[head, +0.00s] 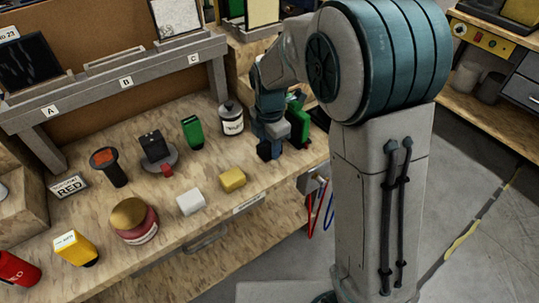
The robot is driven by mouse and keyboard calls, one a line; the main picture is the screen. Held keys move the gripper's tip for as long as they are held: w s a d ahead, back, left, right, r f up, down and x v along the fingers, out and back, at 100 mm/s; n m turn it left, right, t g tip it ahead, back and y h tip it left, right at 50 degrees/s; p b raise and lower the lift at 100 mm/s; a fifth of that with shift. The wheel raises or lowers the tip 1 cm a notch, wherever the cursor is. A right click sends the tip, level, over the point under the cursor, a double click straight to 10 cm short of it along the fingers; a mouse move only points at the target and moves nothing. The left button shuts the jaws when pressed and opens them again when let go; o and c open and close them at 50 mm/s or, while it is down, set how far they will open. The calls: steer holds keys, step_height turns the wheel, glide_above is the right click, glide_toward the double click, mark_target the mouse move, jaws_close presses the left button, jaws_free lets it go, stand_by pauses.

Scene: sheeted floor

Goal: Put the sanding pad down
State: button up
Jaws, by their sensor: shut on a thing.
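My gripper (270,149) is at the right part of the wooden bench (218,230), low over its top and close to the front edge. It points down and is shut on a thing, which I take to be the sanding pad. Dark blue parts show at its tip, but I cannot tell fingers from pad there. Whether the held thing touches the bench is not clear. A yellow block (233,179) and a white block (190,201) lie on the bench to the left of my gripper.
A green item (297,117) stands close behind my gripper on the right, and a white can (231,118) on the left. A green-and-black item (193,132), a black device (153,147) and a red tin (135,221) stand further left. Bare wood shows between the blocks and the can.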

mark_target(270, 156)
step_height(270, 156, down, 4)
steer(key=shift+f, duration=0.1)
steer(key=o, duration=0.9)
steer(key=shift+f, duration=0.15)
steer(key=r, duration=1.3)
steer(key=shift+w+d+r, duration=0.1)
steer(key=shift+w+r, duration=0.2)
steer(key=shift+w, duration=0.05)
steer(key=shift+s+d+r, duration=0.15)
steer(key=shift+d, duration=0.05)
steer(key=s+d+m+t, duration=0.1)
steer(key=s+d+m, duration=0.3)
steer(key=s+m, duration=0.2)
steer(key=s+d+m+t, duration=0.1)
steer(key=s+d+m, duration=0.4)
steer(key=m, duration=0.5)
steer(key=s+d+m, duration=0.4)
steer(key=s+m, duration=0.4)
steer(key=m, duration=0.1)
steer(key=shift+d+f+t, duration=0.15)
steer(key=shift+f+t, duration=0.05)
steer(key=shift+t, duration=0.2)
